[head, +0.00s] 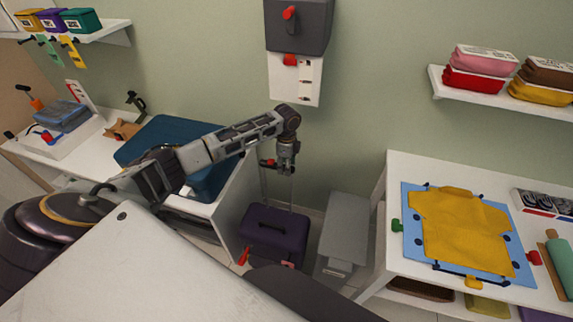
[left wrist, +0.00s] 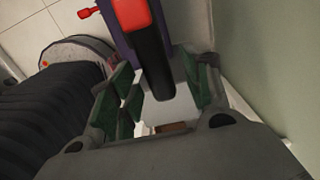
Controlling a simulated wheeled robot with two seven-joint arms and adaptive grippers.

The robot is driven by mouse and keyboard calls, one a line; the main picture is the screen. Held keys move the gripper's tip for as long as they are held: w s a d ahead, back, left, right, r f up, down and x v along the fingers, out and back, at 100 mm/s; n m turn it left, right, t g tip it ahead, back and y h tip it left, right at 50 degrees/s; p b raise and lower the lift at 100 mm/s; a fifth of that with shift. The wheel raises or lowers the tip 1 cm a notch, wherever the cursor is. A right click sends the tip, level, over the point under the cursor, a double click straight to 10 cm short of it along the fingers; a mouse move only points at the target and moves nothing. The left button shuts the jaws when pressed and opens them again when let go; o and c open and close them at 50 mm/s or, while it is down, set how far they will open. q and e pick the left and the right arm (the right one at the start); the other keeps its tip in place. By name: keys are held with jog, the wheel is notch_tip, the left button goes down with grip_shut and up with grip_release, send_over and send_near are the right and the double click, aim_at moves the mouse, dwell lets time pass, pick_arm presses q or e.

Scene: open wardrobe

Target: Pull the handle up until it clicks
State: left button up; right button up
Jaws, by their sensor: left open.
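A purple case (head: 270,232) stands on the floor below the wall. Thin rods rise from it to a dark handle with a red part (head: 265,163). In the left wrist view the handle shows as a black bar (left wrist: 153,65) with a red piece (left wrist: 132,12) at its top end. My left gripper (head: 284,172) is at the handle, pointing down. In the left wrist view its green-padded fingers (left wrist: 160,92) are apart, with the bar between them. I cannot tell whether either finger touches it. The gripper hides part of the handle in the head view. My right gripper is not in view.
A grey bin (head: 344,230) stands just right of the case. A white table with a yellow cloth (head: 460,232) is further right, and a white cabinet (head: 232,208) is on the left. A grey wall box (head: 298,25) hangs above the arm.

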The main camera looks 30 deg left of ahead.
pick_arm(q)
notch_tip(320, 180, up, 12)
dwell(0.7)
jog(key=shift+d, duration=0.1)
dwell(0.4)
